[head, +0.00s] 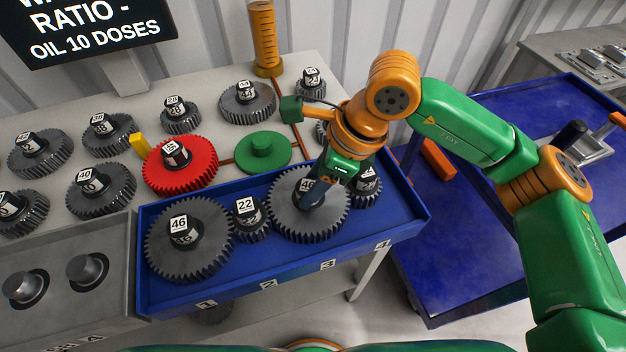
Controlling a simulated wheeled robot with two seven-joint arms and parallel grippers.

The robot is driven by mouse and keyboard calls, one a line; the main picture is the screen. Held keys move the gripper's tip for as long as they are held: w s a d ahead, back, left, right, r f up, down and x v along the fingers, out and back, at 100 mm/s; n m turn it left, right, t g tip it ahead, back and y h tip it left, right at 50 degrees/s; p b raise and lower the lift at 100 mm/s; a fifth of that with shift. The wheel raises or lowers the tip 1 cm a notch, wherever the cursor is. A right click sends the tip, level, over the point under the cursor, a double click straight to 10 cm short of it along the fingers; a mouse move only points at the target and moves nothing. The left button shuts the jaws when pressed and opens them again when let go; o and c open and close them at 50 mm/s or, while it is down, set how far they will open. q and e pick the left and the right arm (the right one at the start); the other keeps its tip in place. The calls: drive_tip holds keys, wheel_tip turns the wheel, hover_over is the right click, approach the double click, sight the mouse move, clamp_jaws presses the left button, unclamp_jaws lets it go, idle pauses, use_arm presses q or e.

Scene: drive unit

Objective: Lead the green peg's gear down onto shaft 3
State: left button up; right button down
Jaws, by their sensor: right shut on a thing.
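My right gripper (318,190) comes down from above and is shut on the hub of a large grey gear (290,218). This gear lies in the blue tray (300,262), above the printed 3 on its front edge. The gripper hides part of the hub and its label. Two short grey shafts show in a grey housing at the lower left, one nearer the tray (88,269). I cannot tell which is shaft 3. My left gripper is out of view.
The tray also holds gear 46 (165,258), gear 22 (253,232) and a small gear (372,186) at the right. A red gear (197,172) and several grey gears stand on the table. An orange cylinder (264,40) stands behind. A blue cart (460,255) is at the right.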

idle(0.3)
drive_tip(key=shift+c, duration=2.2)
unclamp_jaws()
drive_tip(key=shift+o, duration=1.1)
drive_tip(key=shift+s, duration=0.15)
